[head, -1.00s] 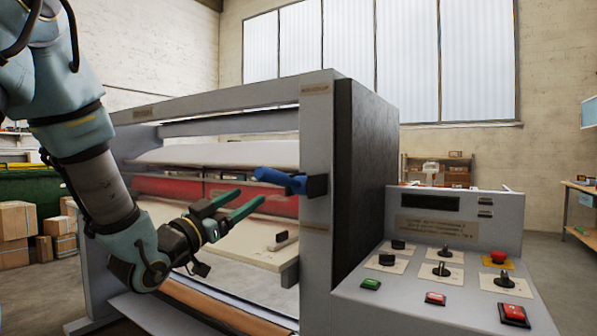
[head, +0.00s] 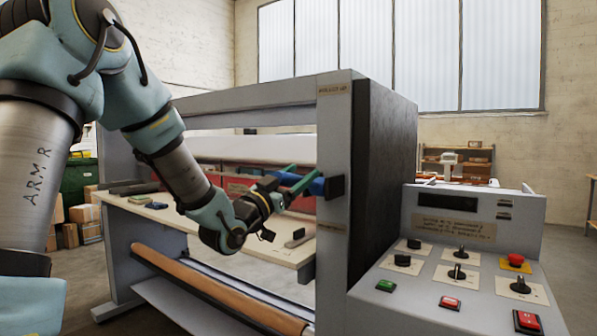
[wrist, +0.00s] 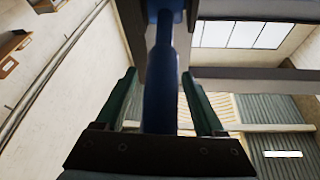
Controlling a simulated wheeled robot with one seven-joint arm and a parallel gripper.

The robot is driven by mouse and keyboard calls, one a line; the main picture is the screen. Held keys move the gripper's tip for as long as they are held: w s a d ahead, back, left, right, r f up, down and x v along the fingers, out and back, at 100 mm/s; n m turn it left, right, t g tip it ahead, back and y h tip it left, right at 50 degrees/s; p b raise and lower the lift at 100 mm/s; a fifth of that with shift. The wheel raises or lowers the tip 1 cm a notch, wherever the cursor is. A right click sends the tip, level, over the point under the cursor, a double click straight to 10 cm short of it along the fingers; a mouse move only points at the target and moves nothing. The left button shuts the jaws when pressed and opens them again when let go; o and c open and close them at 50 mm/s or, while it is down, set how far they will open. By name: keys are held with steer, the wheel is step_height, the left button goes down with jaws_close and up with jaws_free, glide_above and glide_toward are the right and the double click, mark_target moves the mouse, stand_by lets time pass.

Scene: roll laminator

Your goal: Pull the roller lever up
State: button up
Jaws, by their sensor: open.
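The roller lever has a blue handle (head: 312,187) on a dark mount on the laminator's grey right post (head: 333,220). It points left, roughly level. My gripper (head: 294,178) is at the lever, its green fingers open. In the wrist view the blue handle (wrist: 160,95) runs lengthwise between the two spread fingers of my gripper (wrist: 163,100), with a gap visible on each side. The fingers partly hide the handle in the head view.
A control panel (head: 450,245) with knobs and buttons stands to the right of the post. A feed table (head: 165,213) with small items lies below my gripper. A brown roller (head: 215,290) runs beneath it. Boxes (head: 85,215) stand at the far left.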

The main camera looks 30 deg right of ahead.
steer(key=shift+c, duration=0.2)
jaws_close()
stand_by(0.4)
stand_by(0.9)
